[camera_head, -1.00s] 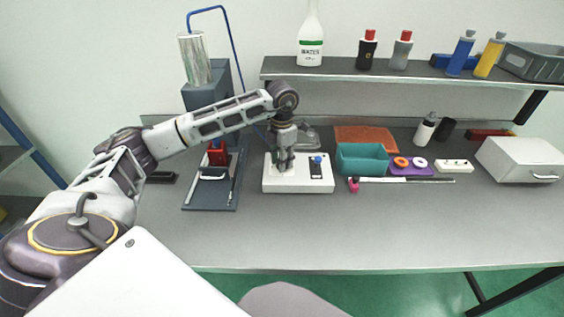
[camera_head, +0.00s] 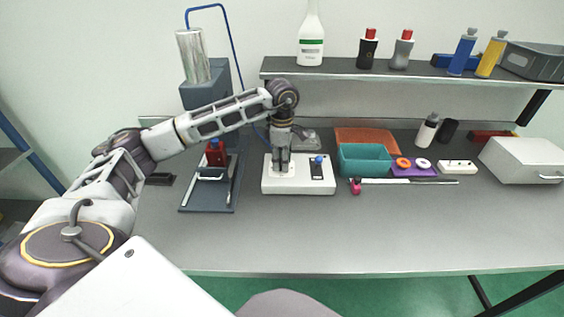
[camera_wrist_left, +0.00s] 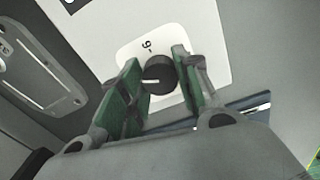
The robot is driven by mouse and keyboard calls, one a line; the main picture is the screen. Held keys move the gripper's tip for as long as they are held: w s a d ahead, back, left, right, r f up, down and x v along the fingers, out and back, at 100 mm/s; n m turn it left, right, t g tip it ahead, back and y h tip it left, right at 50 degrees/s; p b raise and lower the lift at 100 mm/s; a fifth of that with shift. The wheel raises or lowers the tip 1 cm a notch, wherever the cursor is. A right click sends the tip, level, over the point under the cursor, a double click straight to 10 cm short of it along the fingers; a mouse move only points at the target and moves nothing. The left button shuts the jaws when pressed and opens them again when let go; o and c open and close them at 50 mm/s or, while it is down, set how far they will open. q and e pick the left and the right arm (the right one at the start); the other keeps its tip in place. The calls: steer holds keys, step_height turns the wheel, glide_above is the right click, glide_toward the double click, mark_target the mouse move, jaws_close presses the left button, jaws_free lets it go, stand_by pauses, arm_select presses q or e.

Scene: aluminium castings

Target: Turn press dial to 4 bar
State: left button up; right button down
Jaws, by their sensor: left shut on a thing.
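The press control box (camera_head: 300,187) is a white box on the bench, in the middle of the head view. It carries a black panel with a blue button (camera_head: 319,160) on its right half. In the left wrist view the dial (camera_wrist_left: 158,76) is a dark round knob with a white pointer line on a white plate (camera_wrist_left: 187,42). One mark, which looks like a 6 or 9, shows beside it; the other marks are hidden. My left gripper (camera_head: 282,168) points down over the box's left half. Its green-padded fingers (camera_wrist_left: 160,82) are shut on the dial, one on each side. My right gripper is not in view.
A press stand (camera_head: 208,196) with a red part is left of the box. A teal bin (camera_head: 363,161), a purple tray (camera_head: 414,171) and a pink-ended rod (camera_head: 400,182) lie to the right. A shelf (camera_head: 400,72) with bottles is behind. The bench front is clear.

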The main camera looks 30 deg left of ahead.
arm_select(q)
steer(key=shift+r+m, duration=0.1)
steer(key=shift+m, duration=0.4)
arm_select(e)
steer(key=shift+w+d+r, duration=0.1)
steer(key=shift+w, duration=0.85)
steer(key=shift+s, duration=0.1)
arm_select(q)
steer(key=o, duration=1)
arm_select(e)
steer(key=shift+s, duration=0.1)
arm_select(q)
steer(key=shift+r, duration=0.9)
step_height(320, 180, up, 10)
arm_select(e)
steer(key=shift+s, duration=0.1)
